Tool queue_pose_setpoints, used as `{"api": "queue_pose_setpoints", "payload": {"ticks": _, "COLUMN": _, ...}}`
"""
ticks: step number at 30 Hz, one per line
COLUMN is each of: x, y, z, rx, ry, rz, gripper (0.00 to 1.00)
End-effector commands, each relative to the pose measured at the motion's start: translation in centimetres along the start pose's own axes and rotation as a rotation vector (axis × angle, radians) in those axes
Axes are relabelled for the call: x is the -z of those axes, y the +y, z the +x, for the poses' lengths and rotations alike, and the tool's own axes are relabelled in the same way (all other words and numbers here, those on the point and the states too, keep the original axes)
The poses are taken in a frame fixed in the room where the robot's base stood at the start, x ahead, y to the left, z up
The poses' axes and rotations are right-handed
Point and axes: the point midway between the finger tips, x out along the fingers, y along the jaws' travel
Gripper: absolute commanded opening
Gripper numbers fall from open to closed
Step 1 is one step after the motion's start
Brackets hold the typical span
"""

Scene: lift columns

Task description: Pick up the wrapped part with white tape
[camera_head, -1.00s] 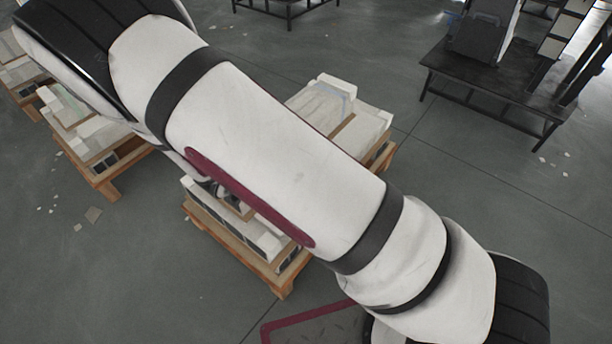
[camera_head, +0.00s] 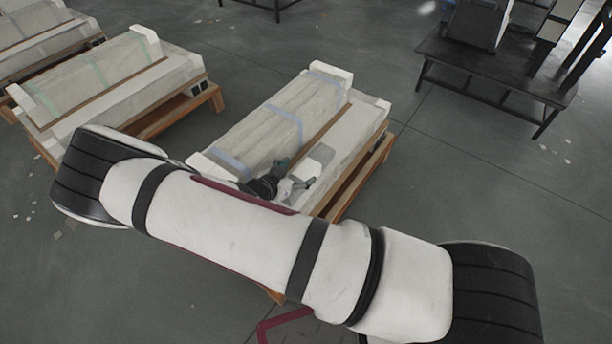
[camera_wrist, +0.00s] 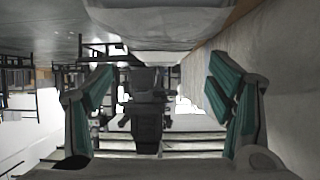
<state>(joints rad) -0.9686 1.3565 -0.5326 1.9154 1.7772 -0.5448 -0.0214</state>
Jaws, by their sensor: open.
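A long wrapped part (camera_head: 262,125) in pale, cloudy film lies on the middle pallet in the head view. It has bluish-white tape bands (camera_head: 287,113) and white end caps. A second pale wrapped part (camera_head: 352,135) lies beside it on the right, past a wooden strip. My gripper (camera_head: 292,174) is at the near end of the pallet, over or beside the gap between the two parts; its exact height is unclear. In the wrist view my gripper (camera_wrist: 162,108) is open, with teal finger pads wide apart and nothing gripped. My arm hides the pallet's near end.
Pallets with wrapped parts (camera_head: 105,75) stand at the left; the tape there looks greenish. A dark table (camera_head: 490,75) holding equipment stands at the back right. The grey floor between the middle pallet and that table is clear.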

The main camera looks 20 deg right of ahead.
Motion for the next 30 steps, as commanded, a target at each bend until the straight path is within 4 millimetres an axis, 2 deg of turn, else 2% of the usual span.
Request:
{"api": "queue_pose_setpoints", "payload": {"ticks": 5, "x": -0.1, "y": 0.0, "z": 1.0, "rx": 0.0, "ry": 0.0, "rz": -0.001, "gripper": 0.75}}
{"api": "queue_pose_setpoints", "payload": {"ticks": 15, "x": -0.3, "y": -0.1, "z": 5.2, "rx": 0.002, "ry": 0.0, "rz": -0.002, "gripper": 0.75}}
{"api": "queue_pose_setpoints", "payload": {"ticks": 24, "x": -0.1, "y": -0.1, "z": 5.7, "rx": 0.003, "ry": -0.001, "rz": -0.001, "gripper": 0.75}}
{"api": "queue_pose_setpoints", "payload": {"ticks": 26, "x": -0.1, "y": -0.1, "z": 5.6, "rx": 0.003, "ry": -0.001, "rz": -0.001, "gripper": 0.64}}
{"api": "queue_pose_setpoints", "payload": {"ticks": 30, "x": -0.1, "y": -0.1, "z": 5.6, "rx": 0.003, "ry": -0.001, "rz": -0.001, "gripper": 0.32}}
